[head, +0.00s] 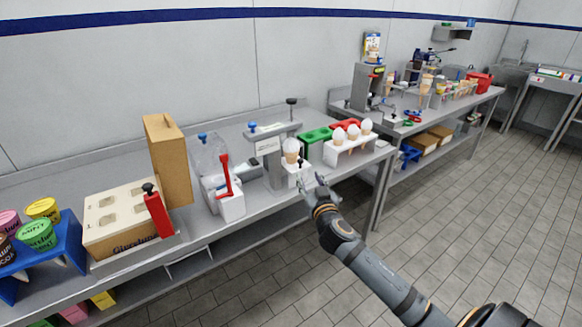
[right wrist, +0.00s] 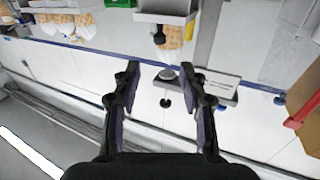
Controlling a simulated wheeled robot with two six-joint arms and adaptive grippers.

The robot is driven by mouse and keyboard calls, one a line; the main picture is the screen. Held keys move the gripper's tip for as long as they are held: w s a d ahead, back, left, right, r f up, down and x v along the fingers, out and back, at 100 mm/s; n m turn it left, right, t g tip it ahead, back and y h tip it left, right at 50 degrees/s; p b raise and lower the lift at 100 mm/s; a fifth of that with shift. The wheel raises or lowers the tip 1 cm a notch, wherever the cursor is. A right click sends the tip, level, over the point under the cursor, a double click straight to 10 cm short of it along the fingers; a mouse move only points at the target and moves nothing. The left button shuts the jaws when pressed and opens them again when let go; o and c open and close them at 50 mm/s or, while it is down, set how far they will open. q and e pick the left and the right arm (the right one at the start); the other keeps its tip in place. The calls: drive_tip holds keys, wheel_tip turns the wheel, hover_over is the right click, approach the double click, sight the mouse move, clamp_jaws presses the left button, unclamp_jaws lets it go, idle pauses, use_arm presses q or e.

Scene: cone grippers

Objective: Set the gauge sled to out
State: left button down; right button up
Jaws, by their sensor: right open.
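The gauge (head: 268,146) is a grey stand with a pale label, standing on the counter; its top also shows in the right wrist view (right wrist: 222,88). At its foot is a small white block, likely the sled (head: 294,179), with a dark knob (head: 300,162) on it. A cone with a white top (head: 291,150) stands at this block. My right gripper (head: 310,184) is open and empty, close in front of the block at the counter's front edge. Its open fingers (right wrist: 160,70) also show in the wrist view. Whether it touches the knob I cannot tell. My left gripper is not in view.
Left of the gauge stands a white dispenser with a red lever (head: 225,177). To the right are a green holder (head: 314,136) and a white rack (head: 345,152) with several cones. A carton box (head: 120,220) and tubs stand further left. The floor in front is clear.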

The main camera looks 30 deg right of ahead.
sight(301, 162)
drive_tip(key=p+x, duration=0.2)
drive_tip(key=x, duration=0.8)
drive_tip(key=shift+w+f, duration=0.15)
drive_tip(key=shift+c, duration=0.4)
clamp_jaws()
